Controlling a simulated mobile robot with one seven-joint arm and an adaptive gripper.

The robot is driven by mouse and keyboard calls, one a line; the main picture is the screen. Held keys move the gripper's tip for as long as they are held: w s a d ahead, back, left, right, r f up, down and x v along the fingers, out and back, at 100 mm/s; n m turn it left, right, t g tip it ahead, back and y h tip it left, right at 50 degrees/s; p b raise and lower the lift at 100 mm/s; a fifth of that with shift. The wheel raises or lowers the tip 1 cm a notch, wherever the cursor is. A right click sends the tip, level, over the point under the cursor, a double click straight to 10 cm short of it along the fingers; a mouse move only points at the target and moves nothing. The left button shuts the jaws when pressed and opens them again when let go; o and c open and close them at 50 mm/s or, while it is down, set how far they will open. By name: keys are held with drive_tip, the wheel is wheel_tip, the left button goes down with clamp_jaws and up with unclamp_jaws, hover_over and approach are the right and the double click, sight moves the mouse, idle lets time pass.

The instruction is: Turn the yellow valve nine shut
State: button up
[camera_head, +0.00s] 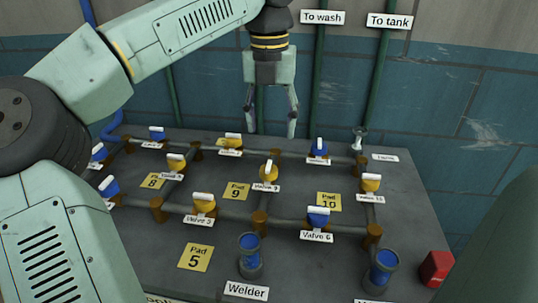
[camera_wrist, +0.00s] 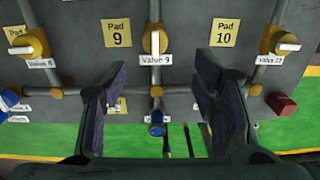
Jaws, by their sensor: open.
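Valve nine (camera_head: 269,171) is a yellow valve with a white bar handle, on a pipe near the middle of the grey panel, beside the Pad 9 label (camera_head: 236,191). It shows at the upper middle of the wrist view (camera_wrist: 155,42), above its white Valve 9 tag. There its handle runs up and down the picture, in line with its pipe. My gripper (camera_head: 270,122) is open and empty, pointing down above the far part of the panel. In the wrist view its two dark fingers (camera_wrist: 160,75) are wide apart, and the valve lies beyond the gap, untouched.
A yellow valve by Pad 8 (camera_head: 176,163) and another at the right (camera_head: 371,183) flank valve nine; their handles lie across their pipes. Blue Valve 6 (camera_head: 318,217) is nearer. A red box (camera_head: 436,268) sits at the panel's right edge. A tiled wall (camera_head: 470,110) stands behind.

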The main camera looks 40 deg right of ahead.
sight(268, 165)
drive_tip(key=f, duration=0.5)
drive_tip(key=f+p, duration=0.1)
drive_tip(key=f, duration=0.4)
drive_tip(key=shift+w+a+f, duration=0.2)
drive_tip(key=shift+f, duration=0.15)
drive_tip(key=c, duration=1.2)
